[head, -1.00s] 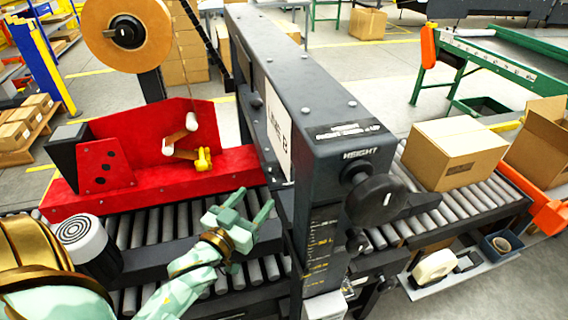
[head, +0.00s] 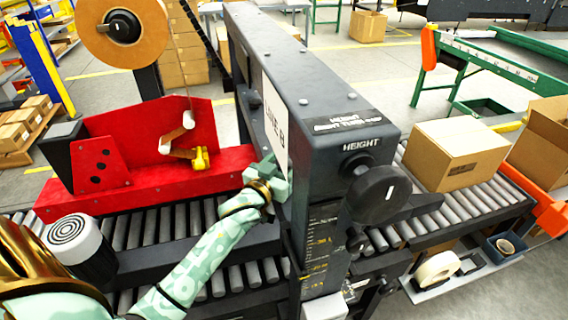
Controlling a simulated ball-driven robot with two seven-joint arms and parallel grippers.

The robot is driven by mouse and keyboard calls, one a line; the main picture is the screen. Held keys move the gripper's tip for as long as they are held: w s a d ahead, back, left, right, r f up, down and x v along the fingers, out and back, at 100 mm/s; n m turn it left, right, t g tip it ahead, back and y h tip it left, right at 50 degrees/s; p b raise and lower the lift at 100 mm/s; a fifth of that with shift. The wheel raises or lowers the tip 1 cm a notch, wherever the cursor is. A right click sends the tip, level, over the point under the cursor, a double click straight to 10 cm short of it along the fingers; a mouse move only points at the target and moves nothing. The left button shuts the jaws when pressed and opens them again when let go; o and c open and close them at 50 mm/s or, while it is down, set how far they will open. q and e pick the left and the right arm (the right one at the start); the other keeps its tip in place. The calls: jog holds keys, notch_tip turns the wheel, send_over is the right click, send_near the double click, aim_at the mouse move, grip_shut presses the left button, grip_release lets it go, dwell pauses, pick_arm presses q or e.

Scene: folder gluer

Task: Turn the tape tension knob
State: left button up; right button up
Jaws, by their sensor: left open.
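The red tape unit (head: 150,165) stands over the rollers at the left. On it sits a small yellow knob-like part (head: 201,158) beside a tan roller arm. A tape roll (head: 122,28) with a black hub is mounted above. I cannot read which of these is labelled as the tension knob. My left gripper (head: 272,172) is open and empty, right of the red unit and close to the dark machine column. Its fingers point up and away, partly foreshortened. It appears apart from the yellow part. My right gripper is out of view.
The dark column (head: 310,95) stands close right of my gripper. A black crank knob (head: 385,196) under the word HEIGHT is on its front. A closed carton (head: 455,155) rests on the right rollers. A shelf (head: 450,280) below holds tape rolls.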

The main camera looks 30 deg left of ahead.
pick_arm(q)
jog(key=shift+c, duration=0.3)
jog(key=c, duration=0.9)
jog(key=shift+o, duration=0.2)
jog(key=shift+m+h, duration=0.3)
